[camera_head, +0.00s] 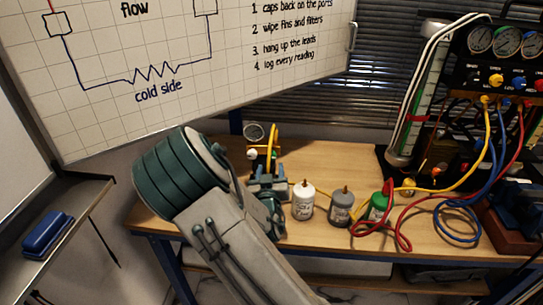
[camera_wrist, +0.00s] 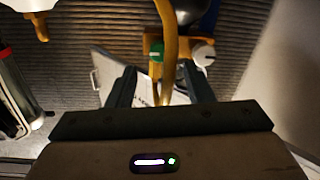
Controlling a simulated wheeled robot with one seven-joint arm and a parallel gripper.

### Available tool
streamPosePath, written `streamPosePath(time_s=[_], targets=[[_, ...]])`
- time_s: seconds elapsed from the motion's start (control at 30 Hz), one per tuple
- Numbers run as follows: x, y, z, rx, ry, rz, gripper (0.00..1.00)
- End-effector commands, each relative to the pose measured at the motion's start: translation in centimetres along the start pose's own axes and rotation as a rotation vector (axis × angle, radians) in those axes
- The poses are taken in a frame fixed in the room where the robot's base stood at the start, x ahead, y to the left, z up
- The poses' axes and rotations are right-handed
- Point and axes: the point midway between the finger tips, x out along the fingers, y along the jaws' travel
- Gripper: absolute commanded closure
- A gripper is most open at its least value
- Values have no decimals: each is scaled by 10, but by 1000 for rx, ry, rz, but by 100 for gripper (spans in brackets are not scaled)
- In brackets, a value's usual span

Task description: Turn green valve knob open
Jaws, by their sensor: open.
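The green valve knob (camera_wrist: 157,52) shows in the wrist view, on a yellow fitting beside a yellow hose (camera_wrist: 168,40). My gripper (camera_wrist: 161,72) is open, with one finger to each side of the knob and hose in the picture. The knob appears just beyond the fingertips, and I see no contact. A white knob (camera_wrist: 203,53) sits to the right on the same fitting. In the head view my gripper (camera_head: 267,183) is at the bench's back left, in front of a small gauge (camera_head: 255,133) with a yellow hose (camera_head: 273,143). The green knob cannot be made out there.
White (camera_head: 303,203), grey (camera_head: 341,209) and green (camera_head: 378,207) bottles stand right of my gripper on the wooden bench (camera_head: 330,165). A gauge manifold (camera_head: 495,77) with yellow, blue and red hoses fills the right. A whiteboard (camera_head: 180,60) hangs at the left.

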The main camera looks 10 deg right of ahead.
Motion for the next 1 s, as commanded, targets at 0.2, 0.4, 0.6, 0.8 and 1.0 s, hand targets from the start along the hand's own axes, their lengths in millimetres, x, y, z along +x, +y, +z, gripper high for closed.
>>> streamPosePath(time_s=[0.2,0.4,0.6,0.8,1.0], targets=[[41,1,-2,-2,0,1,53],[61,1,0,0,-1,1,53],[66,0,0,2,-2,0,53],[66,0,0,1,-1,0,59],[65,0,0,1,-1,0,98]])
